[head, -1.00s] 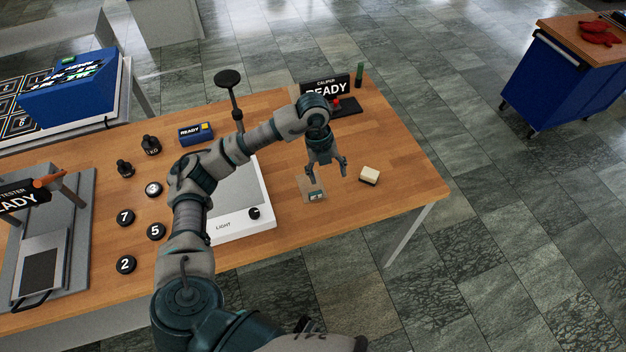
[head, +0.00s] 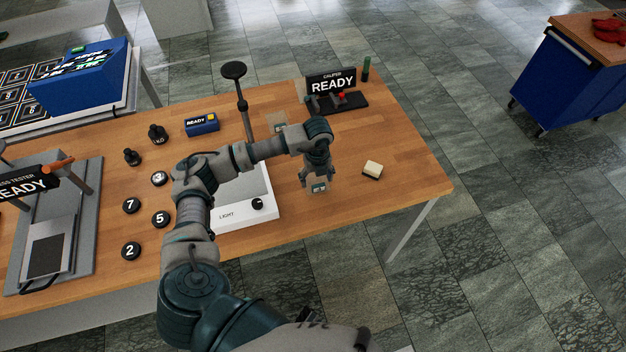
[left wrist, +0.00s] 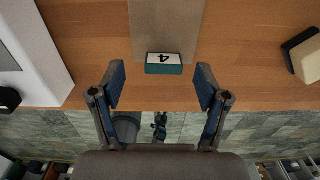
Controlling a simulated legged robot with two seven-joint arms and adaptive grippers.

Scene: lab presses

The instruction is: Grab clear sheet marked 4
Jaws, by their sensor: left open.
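The clear sheet marked 4 (left wrist: 166,22) lies flat on the wooden table in the left wrist view. Its teal and white tab (left wrist: 164,63) carries the number, which appears upside down there. The tab also shows in the head view (head: 319,187). My left gripper (head: 318,181) is open and points down over the tab end of the sheet. In the left wrist view its fingertips (left wrist: 161,82) stand apart to either side of the tab and hold nothing. My right gripper is not in view.
A light box (head: 232,214) stands left of the sheet, and a cream and black block (head: 372,169) lies to the right. Another clear sheet (head: 280,121) lies farther back, beside a black post (head: 239,90). The caliper station (head: 340,101) is at the back. The table's front edge is close.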

